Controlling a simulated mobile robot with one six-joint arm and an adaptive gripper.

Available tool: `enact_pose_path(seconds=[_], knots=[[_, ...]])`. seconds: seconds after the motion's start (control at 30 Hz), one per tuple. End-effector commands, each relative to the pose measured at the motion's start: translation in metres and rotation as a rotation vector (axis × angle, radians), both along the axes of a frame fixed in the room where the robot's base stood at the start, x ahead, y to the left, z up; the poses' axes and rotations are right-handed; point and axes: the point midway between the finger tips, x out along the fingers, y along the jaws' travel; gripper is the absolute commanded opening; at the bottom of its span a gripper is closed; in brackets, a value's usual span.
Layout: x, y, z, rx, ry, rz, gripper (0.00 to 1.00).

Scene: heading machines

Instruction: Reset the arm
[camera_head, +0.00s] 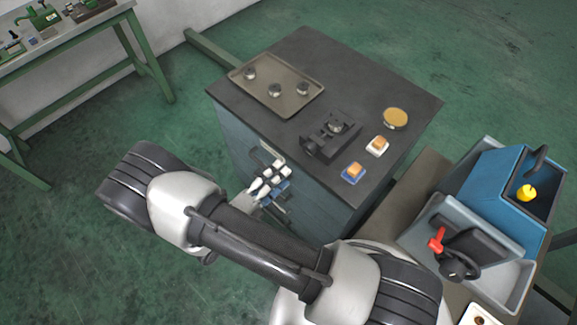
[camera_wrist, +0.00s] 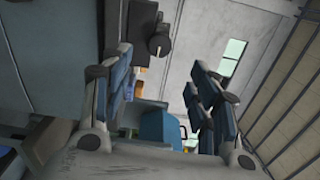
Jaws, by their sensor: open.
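My arm (camera_head: 260,245) reaches across the lower middle of the head view. My gripper (camera_head: 268,184) is at the near side of the blue cabinet (camera_head: 236,140), below the level of its dark top. In the wrist view its two blue-padded fingers (camera_wrist: 160,78) stand apart with nothing gripped between them. From the head view I cannot tell whether the gripper touches the cabinet's front.
On the cabinet top are a tray (camera_head: 300,105) with three round metal parts, a black fixture (camera_head: 325,143), a round tan disc (camera_head: 395,118) and two small button blocks (camera_head: 377,147). A blue machine (camera_head: 490,190) with a red-knobbed handle stands right. A green-legged bench (camera_head: 150,55) is upper left.

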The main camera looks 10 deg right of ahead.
Motion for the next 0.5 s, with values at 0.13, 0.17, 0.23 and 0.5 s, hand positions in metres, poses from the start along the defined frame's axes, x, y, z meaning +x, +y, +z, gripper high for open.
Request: enact_pose_path(seconds=[0.13,0.17,0.23,0.5], knots=[[-0.0045,0.0054,-0.0001,-0.001,0.001,-0.001,0.55],[-0.0047,0.0056,-0.0001,-0.001,0.001,-0.001,0.55],[-0.0048,0.0056,-0.0001,-0.001,0.001,-0.001,0.55],[-0.0045,0.0054,-0.0001,-0.001,0.001,-0.001,0.55]])
